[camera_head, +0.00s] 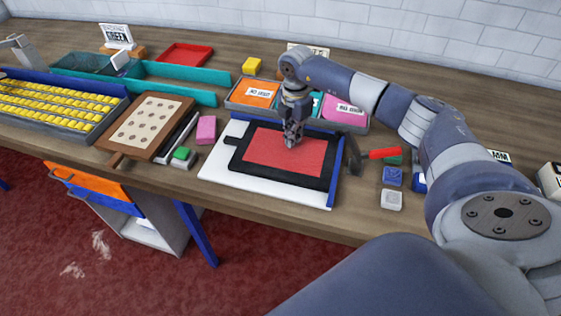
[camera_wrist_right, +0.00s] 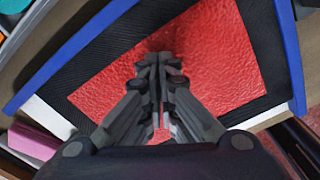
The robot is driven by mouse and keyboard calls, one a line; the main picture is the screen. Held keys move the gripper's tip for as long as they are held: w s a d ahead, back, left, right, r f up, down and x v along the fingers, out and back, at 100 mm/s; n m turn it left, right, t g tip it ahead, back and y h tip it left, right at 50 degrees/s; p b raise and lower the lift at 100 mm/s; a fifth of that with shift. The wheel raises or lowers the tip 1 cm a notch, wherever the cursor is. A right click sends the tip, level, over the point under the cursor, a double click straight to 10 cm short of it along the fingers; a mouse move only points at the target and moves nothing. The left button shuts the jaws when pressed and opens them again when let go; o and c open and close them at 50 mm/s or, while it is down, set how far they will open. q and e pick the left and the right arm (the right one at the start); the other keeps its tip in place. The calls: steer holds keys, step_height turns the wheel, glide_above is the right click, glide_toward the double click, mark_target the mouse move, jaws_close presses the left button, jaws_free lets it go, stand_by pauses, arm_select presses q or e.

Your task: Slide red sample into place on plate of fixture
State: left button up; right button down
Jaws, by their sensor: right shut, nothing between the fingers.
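The red sample (camera_head: 268,155) lies flat on the black plate (camera_head: 318,183) of the fixture, with black showing around it. The fixture has a white base (camera_head: 222,171) and blue rails (camera_head: 334,187) at its back and right sides. My right gripper (camera_head: 291,140) is shut and empty, pointing down over the back part of the sample. In the right wrist view the shut fingertips (camera_wrist_right: 160,62) are over the red sample (camera_wrist_right: 210,50); whether they touch it I cannot tell. My left gripper is not in view.
Behind the fixture stands a grey tray with an orange pack (camera_head: 253,93) and a pink pack (camera_head: 344,110). A pink block (camera_head: 206,130) and a wooden board with holes (camera_head: 149,122) lie to the left.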

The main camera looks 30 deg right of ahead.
steer(key=shift+r+p, duration=2.4)
steer(key=shift+r, duration=1)
